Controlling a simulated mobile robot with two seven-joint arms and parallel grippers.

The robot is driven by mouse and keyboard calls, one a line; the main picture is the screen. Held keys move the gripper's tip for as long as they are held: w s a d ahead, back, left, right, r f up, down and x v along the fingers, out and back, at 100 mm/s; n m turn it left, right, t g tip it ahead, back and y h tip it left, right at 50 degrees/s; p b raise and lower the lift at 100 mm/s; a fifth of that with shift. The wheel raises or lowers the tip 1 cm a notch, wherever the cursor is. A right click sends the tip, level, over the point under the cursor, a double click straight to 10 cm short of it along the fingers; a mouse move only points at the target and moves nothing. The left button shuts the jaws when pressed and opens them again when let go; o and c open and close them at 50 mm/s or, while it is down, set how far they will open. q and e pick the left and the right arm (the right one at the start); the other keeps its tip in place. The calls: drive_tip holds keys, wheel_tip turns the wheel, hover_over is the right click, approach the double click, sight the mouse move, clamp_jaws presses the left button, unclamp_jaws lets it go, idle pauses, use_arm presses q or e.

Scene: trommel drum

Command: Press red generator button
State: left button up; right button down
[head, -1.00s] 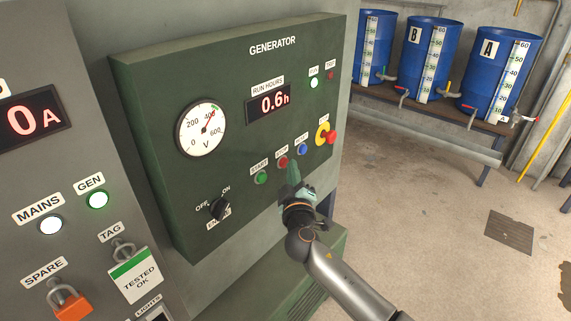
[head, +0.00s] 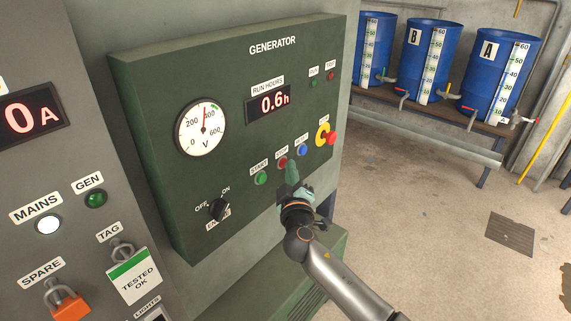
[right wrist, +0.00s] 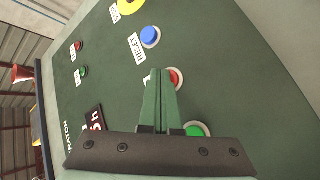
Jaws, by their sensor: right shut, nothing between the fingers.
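The green generator panel (head: 235,150) fills the middle of the head view. Its red stop button (head: 283,162) sits between the green start button (head: 261,177) and the blue reset button (head: 302,150). My right gripper (head: 291,168) is shut and empty, its green fingertips just in front of the red button. In the right wrist view the fingers (right wrist: 158,80) partly cover the red button (right wrist: 176,78); I cannot tell whether they touch it. The run lamp (head: 314,83) and the GEN lamp (head: 96,199) are dark. My left gripper is not in view.
A red emergency knob on a yellow ring (head: 330,138) is right of the reset button. An enable switch (head: 219,208) is lower left. A grey cabinet (head: 60,150) stands at left, and blue drums (head: 430,60) stand at the back right. The floor at right is mostly clear.

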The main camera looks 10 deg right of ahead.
drive_tip(key=shift+s+d, duration=0.45)
drive_tip(key=shift+s, duration=0.15)
drive_tip(key=s+d, duration=0.1)
drive_tip(key=s, duration=0.1)
drive_tip(key=s+d+p, duration=0.1)
drive_tip(key=s+d, duration=0.1)
drive_tip(key=shift+p, duration=0.3)
drive_tip(key=shift+f, duration=0.1)
idle(0.4)
drive_tip(key=s+a+f+m+g+y, duration=0.2)
drive_tip(key=s+f+m+g+y, duration=0.35)
drive_tip(key=s+f, duration=1.65)
drive_tip(key=s+f+g+p, duration=0.1)
drive_tip(key=s+f+g, duration=0.2)
drive_tip(key=s, duration=0.7)
drive_tip(key=shift+d+f+m+g, duration=0.2)
drive_tip(key=shift+f+m+g, duration=0.15)
drive_tip(key=shift+f, duration=0.55)
drive_tip(key=c, duration=1.6)
unclamp_jaws()
drive_tip(key=shift+h, duration=0.25)
